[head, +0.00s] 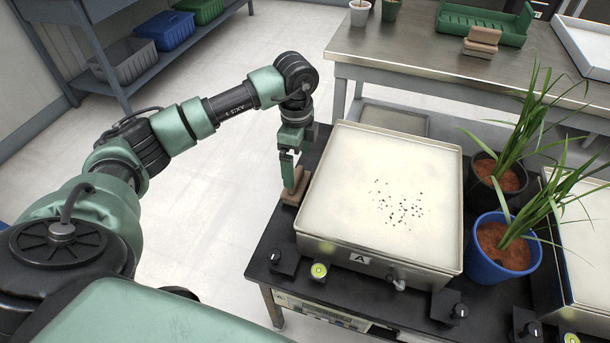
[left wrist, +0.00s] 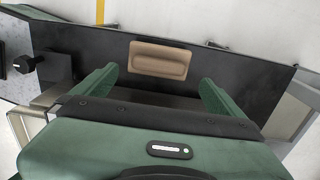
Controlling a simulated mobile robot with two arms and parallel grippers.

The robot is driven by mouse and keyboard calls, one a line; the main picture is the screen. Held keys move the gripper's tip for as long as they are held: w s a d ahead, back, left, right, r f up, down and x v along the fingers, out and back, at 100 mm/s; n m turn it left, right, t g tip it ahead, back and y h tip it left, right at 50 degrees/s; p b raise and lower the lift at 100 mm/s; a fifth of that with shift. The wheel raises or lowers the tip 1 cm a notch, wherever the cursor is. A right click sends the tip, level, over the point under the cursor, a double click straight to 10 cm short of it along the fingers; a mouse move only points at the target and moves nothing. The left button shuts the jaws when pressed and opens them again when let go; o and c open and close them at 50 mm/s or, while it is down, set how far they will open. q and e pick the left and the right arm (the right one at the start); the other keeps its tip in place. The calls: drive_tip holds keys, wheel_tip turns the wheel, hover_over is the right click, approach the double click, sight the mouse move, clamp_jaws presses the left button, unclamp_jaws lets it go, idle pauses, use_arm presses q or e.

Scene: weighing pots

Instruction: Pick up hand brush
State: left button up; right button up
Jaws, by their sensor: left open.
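The hand brush appears to be the small tan-brown block (head: 297,188) on the dark bench top, close beside the left wall of the weighing pan marked A (head: 330,215). No contact is visible. My right gripper is not in view.
Potted plants, one in a blue pot (head: 490,265), stand right of the pan. A steel table (head: 400,60) behind holds a green tray (head: 478,15) and brown blocks (head: 482,42). The floor left is clear.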

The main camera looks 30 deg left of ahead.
sight(296, 176)
use_arm(q)
drive_tip(key=shift+s+f+b, duration=0.15)
drive_tip(key=shift+f, duration=0.5)
drive_tip(key=shift+s+f+b, duration=0.15)
drive_tip(key=shift+f, duration=0.45)
wheel_tip(296, 176, down, 4)
drive_tip(key=shift+w+a+f+b, duration=0.15)
drive_tip(key=shift+f+b, duration=0.1)
drive_tip(key=shift+b, duration=0.45)
drive_tip(key=shift+f, duration=0.15)
drive_tip(key=c, duration=1.1)
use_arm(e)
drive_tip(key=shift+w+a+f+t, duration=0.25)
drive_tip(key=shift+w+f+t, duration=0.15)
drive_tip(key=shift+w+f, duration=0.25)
